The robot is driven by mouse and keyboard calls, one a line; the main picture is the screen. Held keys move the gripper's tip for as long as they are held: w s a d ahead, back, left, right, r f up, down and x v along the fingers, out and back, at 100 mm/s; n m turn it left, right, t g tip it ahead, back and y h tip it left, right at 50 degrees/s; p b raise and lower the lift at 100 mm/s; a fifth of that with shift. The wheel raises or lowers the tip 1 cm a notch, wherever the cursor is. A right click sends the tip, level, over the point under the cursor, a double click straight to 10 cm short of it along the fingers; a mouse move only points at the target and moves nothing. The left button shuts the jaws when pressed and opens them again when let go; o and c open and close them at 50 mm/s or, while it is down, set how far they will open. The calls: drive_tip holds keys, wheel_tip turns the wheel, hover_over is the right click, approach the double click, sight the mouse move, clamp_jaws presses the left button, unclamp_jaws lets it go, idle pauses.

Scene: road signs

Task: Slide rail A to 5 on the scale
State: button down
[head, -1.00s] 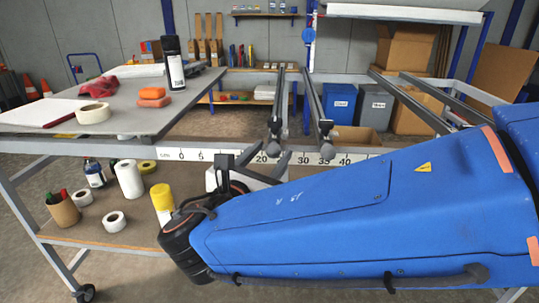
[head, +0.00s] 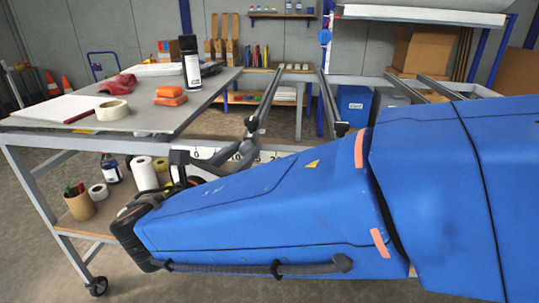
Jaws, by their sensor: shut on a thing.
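Two dark rails run away from me across the open frame. The white scale strip (head: 203,153) runs along the front bar. My arm and gripper hide much of it, and its numbers are hard to read here, so I cannot tell the left rail's exact reading. No letter shows on either rail.
A blue bin (head: 354,105) stands behind the rails.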

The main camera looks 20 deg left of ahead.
drive_tip(key=a, duration=0.2)
drive_tip(key=s+a, duration=0.1)
drive_tip(key=a, duration=0.2)
drive_tip(key=s+a, duration=0.1)
drive_tip(key=a, duration=0.2)
drive_tip(key=shift+a, duration=0.15)
drive_tip(key=c, duration=1.4)
unclamp_jaws()
drive_tip(key=shift+s, duration=0.1)
drive_tip(key=s, duration=0.5)
drive_tip(key=s+a, duration=0.1)
drive_tip(key=s, duration=1.1)
drive_tip(key=shift+s+a, duration=0.1)
drive_tip(key=shift+a, duration=0.15)
